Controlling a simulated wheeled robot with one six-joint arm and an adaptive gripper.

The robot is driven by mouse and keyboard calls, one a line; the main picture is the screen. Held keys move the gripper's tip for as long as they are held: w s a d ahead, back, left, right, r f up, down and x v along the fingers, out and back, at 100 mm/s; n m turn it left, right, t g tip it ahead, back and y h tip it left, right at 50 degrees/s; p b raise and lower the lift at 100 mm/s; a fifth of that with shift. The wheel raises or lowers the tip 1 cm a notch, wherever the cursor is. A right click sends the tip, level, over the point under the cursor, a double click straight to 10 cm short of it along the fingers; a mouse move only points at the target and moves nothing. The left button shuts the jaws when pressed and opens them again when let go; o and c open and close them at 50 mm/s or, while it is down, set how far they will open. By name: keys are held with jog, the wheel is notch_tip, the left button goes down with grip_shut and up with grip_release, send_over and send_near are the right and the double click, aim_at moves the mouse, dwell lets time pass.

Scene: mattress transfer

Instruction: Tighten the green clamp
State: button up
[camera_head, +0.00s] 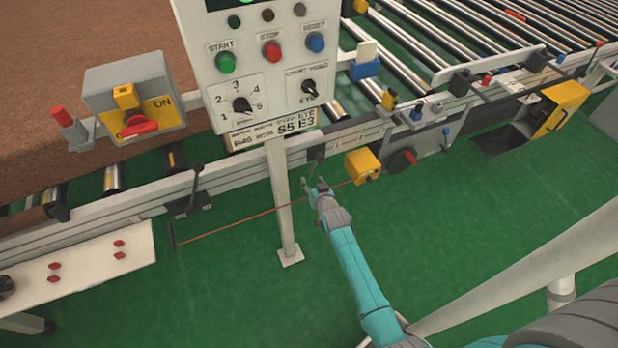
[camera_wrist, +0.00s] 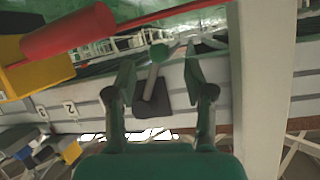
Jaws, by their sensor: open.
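The green clamp shows in the wrist view as a pale lever with a round green knob (camera_wrist: 158,54) on a dark base plate (camera_wrist: 152,110). The plate is on the grey conveyor rail. My gripper (camera_wrist: 160,72) is open, with one finger on each side of the lever. I cannot tell whether either finger touches it. In the head view my gripper (camera_head: 315,184) is just in front of the rail, between the panel's post and a yellow box. The clamp is small and hard to make out there.
The white post (camera_head: 281,200) stands close to my gripper's left. The yellow box (camera_head: 362,165) is close on the right, with a red cord (camera_head: 250,215) stretched from it leftward. The control panel (camera_head: 262,75) hangs above. Green floor is clear in front.

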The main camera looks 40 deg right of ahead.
aim_at(309, 176)
jog(key=shift+x, duration=2)
grip_shut()
